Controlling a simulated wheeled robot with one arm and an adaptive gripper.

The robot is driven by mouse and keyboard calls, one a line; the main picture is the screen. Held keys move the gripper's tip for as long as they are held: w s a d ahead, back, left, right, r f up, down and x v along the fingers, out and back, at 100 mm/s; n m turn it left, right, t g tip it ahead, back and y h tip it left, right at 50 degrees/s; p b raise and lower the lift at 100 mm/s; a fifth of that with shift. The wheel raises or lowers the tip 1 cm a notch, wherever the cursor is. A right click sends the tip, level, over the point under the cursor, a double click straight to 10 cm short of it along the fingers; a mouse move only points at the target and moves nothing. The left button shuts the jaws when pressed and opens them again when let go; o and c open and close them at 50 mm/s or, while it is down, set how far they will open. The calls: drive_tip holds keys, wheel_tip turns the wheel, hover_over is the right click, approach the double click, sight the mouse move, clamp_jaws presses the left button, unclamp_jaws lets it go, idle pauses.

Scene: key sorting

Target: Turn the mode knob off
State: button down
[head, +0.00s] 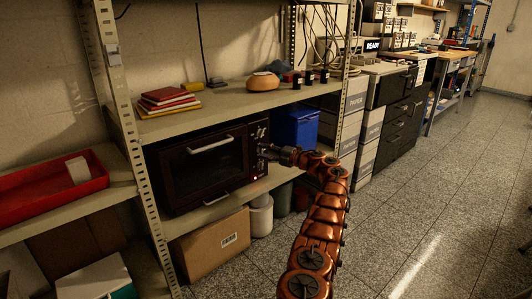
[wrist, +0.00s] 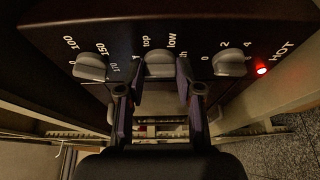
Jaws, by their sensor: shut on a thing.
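A dark oven (head: 205,165) with silver handles stands on the middle shelf, its control panel on its right side. In the wrist view the panel has three grey knobs in a row. The middle knob (wrist: 160,64), with "top" and "low" printed by it, is the mode knob. My gripper (wrist: 160,82) has one finger on each side of this knob and is shut on it. The fingers hide part of the lettering, and I cannot tell exactly where the knob points.
A left knob (wrist: 91,66) with temperature numbers and a right knob (wrist: 231,63) with "0 2 4" sit close to my fingers. A red lamp (wrist: 262,70) glows by "HOT". A blue bin (head: 297,128) stands right of the oven. The floor (head: 430,200) to the right is clear.

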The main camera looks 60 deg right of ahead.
drive_tip(key=shift+f, duration=0.1)
drive_tip(key=c, duration=0.8)
unclamp_jaws()
drive_tip(key=shift+o, duration=0.2)
drive_tip(key=shift+s, duration=0.1)
drive_tip(key=s+d, duration=0.1)
drive_tip(key=s, duration=1)
drive_tip(key=shift+s+d, duration=0.2)
drive_tip(key=shift+s, duration=0.15)
